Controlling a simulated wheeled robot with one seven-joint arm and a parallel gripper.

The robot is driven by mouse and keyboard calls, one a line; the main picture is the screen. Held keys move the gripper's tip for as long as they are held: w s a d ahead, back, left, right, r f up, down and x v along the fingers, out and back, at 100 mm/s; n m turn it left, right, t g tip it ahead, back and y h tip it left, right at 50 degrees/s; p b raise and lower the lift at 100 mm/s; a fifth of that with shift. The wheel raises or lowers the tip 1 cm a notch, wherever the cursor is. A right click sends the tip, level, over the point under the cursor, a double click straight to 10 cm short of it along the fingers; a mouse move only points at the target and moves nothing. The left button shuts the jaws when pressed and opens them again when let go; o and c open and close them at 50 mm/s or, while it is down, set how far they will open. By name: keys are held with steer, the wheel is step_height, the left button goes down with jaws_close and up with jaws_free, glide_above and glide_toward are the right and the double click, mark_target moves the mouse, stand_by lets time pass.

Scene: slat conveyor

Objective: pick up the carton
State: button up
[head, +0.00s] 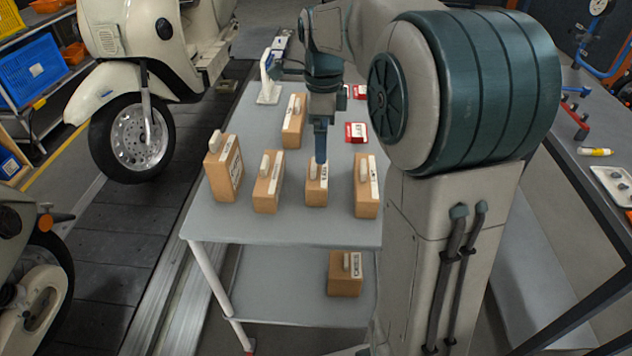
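Several brown cartons with white labels and pale grips on top stand on the grey table (300,233). In the front row are a tall carton at left (218,180), a second carton (264,195), a third carton (316,195) and a right carton (367,200). Another carton (291,133) stands farther back, and one carton (342,284) is on the lower shelf. My gripper (320,157) points down at the top of the third carton and partly covers it. I cannot tell whether it touches that carton, or whether its fingers are open or shut.
Red-and-white boxes (356,132) and a white stand (268,92) are at the table's back. A cream scooter (150,60) stands on the slat conveyor (120,240) to the left. My arm hides the table's right side. A bench with tools (595,152) is at right.

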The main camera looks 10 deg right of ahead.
mark_target(317, 173)
step_height(317, 173, down, 8)
steer(key=shift+a+f, duration=0.25)
steer(key=shift+f, duration=1.1)
steer(key=shift+a+f, duration=0.2)
steer(key=shift+f, duration=1.1)
steer(key=c, duration=0.7)
steer(key=shift+r, duration=0.1)
